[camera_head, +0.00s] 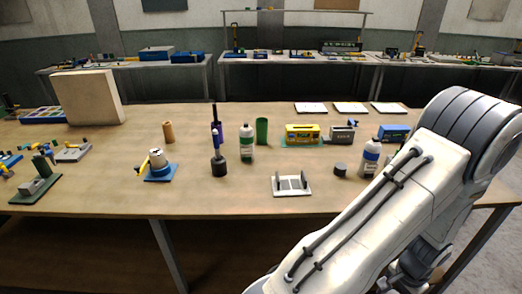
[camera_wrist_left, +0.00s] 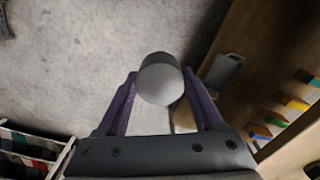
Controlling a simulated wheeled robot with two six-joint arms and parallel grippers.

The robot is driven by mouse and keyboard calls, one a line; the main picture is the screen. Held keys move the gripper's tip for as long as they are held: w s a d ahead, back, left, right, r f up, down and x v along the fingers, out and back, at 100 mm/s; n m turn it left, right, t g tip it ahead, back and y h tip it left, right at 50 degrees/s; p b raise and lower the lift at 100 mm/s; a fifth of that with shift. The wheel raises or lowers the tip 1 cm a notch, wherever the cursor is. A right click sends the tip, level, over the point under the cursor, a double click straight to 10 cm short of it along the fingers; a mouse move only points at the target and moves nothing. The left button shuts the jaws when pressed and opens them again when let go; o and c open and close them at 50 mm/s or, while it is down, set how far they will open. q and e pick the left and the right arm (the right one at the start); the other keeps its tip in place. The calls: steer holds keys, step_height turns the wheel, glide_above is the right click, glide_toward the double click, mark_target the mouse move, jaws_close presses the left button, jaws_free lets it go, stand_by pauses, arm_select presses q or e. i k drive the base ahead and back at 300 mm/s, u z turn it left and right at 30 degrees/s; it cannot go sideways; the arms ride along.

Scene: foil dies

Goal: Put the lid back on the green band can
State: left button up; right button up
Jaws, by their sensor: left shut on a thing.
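My left gripper (camera_wrist_left: 160,84) shows only in the left wrist view, its purple fingers shut on the sides of a grey round piece (camera_wrist_left: 161,80). The piece has a pale face and a darker rim, and is held over the grey floor. I cannot tell whether it is the lid. No can with a green band is clear to me. In the head view a white bottle with a green label (camera_head: 246,143) stands mid-table, beside a plain green cylinder (camera_head: 262,131). A short dark round piece (camera_head: 340,169) lies further right. My right gripper is not in view.
The wooden table (camera_head: 110,185) holds a grey-white plate with uprights (camera_head: 292,186), a blue-based fixture (camera_head: 160,173), a yellow box (camera_head: 302,134) and a blue-label bottle (camera_head: 370,158). A beige block (camera_head: 87,98) stands back left.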

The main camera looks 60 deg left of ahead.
mark_target(246, 135)
steer(key=k, duration=1.05)
steer(key=u, duration=1.6)
steer(key=i, duration=0.5)
